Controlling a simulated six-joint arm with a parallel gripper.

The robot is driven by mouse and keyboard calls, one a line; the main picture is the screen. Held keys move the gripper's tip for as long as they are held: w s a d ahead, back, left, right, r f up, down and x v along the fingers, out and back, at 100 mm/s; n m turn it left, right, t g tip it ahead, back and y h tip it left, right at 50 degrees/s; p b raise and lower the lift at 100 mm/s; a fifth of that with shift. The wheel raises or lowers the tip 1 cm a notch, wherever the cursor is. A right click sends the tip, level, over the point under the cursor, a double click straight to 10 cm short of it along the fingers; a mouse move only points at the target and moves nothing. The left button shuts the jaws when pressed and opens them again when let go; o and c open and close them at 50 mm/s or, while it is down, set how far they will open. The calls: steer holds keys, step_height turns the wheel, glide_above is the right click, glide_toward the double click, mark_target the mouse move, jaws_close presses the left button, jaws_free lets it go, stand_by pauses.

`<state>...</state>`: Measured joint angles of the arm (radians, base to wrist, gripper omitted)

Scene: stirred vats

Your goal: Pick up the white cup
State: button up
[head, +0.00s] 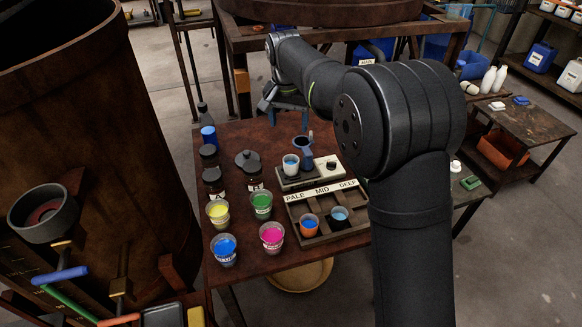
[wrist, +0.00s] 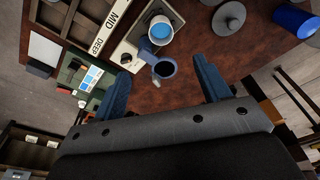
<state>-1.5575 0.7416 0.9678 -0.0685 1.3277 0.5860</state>
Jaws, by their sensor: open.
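My gripper (head: 284,103) is above the far part of the table, behind the cup in the head view. In the wrist view my gripper (wrist: 162,84) has its two blue fingers spread wide with nothing held. A dark blue ring-shaped part (wrist: 164,69) lies between the fingertips and the cup.
Several paint cups, such as a green one (head: 262,205), and dark jars (head: 249,165) stand left. A large vat (head: 85,140) borders the table's left.

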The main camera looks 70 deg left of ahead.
glide_above(291, 160)
steer(key=s+d, duration=0.1)
steer(key=d, duration=0.2)
step_height(291, 160, down, 12)
steer(key=f, duration=0.3)
steer(key=a+f, duration=0.1)
steer(key=f, duration=0.1)
steer(key=shift+w, duration=0.25)
steer(key=c, duration=1.1)
steer(key=shift+c, duration=0.2)
